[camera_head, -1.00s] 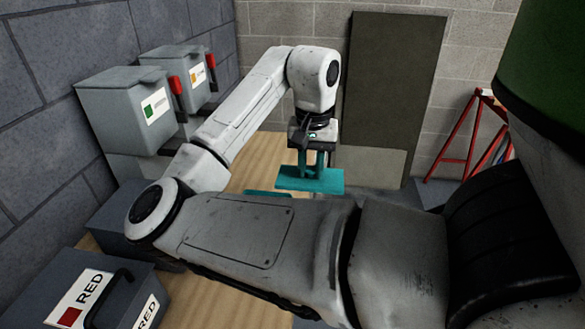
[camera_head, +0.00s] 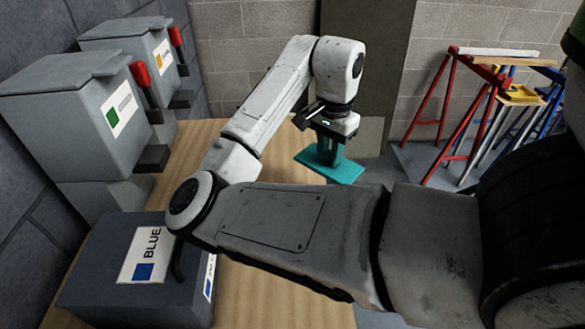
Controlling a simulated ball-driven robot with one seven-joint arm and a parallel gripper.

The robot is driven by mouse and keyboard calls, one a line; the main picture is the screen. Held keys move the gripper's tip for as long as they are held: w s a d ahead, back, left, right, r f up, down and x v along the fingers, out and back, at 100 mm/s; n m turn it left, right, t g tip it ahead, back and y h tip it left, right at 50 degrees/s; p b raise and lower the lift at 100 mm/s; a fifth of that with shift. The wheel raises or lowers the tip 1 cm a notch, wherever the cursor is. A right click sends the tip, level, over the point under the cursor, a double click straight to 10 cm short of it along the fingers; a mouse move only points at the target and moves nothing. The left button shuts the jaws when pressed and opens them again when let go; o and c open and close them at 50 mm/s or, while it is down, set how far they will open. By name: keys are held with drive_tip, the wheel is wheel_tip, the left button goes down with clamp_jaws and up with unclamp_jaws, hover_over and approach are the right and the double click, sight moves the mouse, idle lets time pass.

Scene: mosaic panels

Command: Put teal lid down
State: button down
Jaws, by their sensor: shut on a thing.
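The teal lid (camera_head: 346,172) is a flat teal plate with a raised teal grip on top. My gripper (camera_head: 329,146) is shut on that grip and holds the lid, slightly tilted in the picture, near the right edge of the wooden table (camera_head: 305,287). Whether the lid touches anything beneath cannot be told. My arm hides much of the table's middle and right part.
A dark box labelled BLUE (camera_head: 140,285) stands at the front left. Two grey dispensers with red handles, one with a green mark (camera_head: 75,105) and one with an orange mark (camera_head: 130,60), stand at the left wall. Red and blue trestles (camera_head: 470,100) stand at the back right.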

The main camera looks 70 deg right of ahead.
sight(308, 151)
drive_tip(key=w, duration=0.2)
drive_tip(key=w+d+f, duration=0.2)
drive_tip(key=w, duration=0.1)
drive_tip(key=shift+w+d+f+p, duration=0.15)
drive_tip(key=shift+w+f+p, duration=0.1)
drive_tip(key=shift+w+p, duration=0.1)
drive_tip(key=w+f, duration=0.1)
drive_tip(key=w+d+f, duration=0.1)
drive_tip(key=f, duration=0.1)
drive_tip(key=w+f, duration=0.2)
drive_tip(key=shift+w+d, duration=0.1)
drive_tip(key=shift+d, duration=0.3)
drive_tip(key=shift+w+d+f, duration=0.2)
drive_tip(key=shift+w+f, duration=0.15)
drive_tip(key=shift+f, duration=0.15)
drive_tip(key=shift+w+f+p, duration=0.2)
drive_tip(key=shift+f+p, duration=0.5)
drive_tip(key=shift+f, duration=1.1)
drive_tip(key=shift+f, duration=0.1)
drive_tip(key=c, duration=0.9)
unclamp_jaws()
wheel_tip(308, 151, up, 12)
drive_tip(key=b, duration=0.1)
